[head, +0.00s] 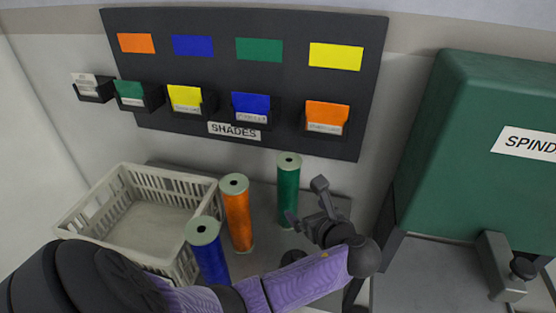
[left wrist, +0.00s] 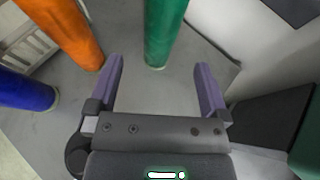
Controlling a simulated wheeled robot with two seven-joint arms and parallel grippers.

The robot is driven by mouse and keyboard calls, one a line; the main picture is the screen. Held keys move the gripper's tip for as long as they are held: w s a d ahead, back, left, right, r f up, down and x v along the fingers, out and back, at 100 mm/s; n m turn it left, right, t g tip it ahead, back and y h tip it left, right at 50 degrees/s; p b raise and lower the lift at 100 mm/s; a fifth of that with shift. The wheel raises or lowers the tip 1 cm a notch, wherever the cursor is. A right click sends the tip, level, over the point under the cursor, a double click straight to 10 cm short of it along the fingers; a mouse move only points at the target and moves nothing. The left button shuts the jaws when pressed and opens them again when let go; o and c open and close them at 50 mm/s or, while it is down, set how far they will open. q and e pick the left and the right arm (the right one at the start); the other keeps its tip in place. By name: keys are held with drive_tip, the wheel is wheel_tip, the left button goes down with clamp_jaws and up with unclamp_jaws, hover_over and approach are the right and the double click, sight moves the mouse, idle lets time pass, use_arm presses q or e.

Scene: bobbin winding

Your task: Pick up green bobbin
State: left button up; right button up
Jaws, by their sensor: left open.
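The green bobbin (head: 288,188) stands upright on the grey surface, right of the orange bobbin (head: 237,215). The blue bobbin (head: 208,250) stands in front of the orange one. My left gripper (head: 305,201) is open and empty, just right of and in front of the green bobbin. In the left wrist view, the green bobbin (left wrist: 169,30) stands beyond the fingertips, in line with the gap between the two fingers (left wrist: 160,67). No contact shows there. My right gripper is not in view.
A pale slotted crate (head: 140,222) stands left of the bobbins and looks empty. A dark board (head: 290,85) with colour cards and card pockets is behind. A green machine housing (head: 480,150) marked "SPIND" stands at the right. The orange bobbin (left wrist: 65,30) is close left of the gripper.

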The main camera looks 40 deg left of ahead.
sight(293, 194)
use_arm(q)
drive_tip(key=b+x, duration=0.3)
drive_tip(key=x, duration=0.5)
drive_tip(key=shift+w+a, duration=0.25)
drive_tip(key=shift+w, duration=0.05)
drive_tip(key=shift+w+a+f, duration=0.1)
drive_tip(key=shift+w+a, duration=0.1)
drive_tip(key=shift+a, duration=0.15)
clamp_jaws()
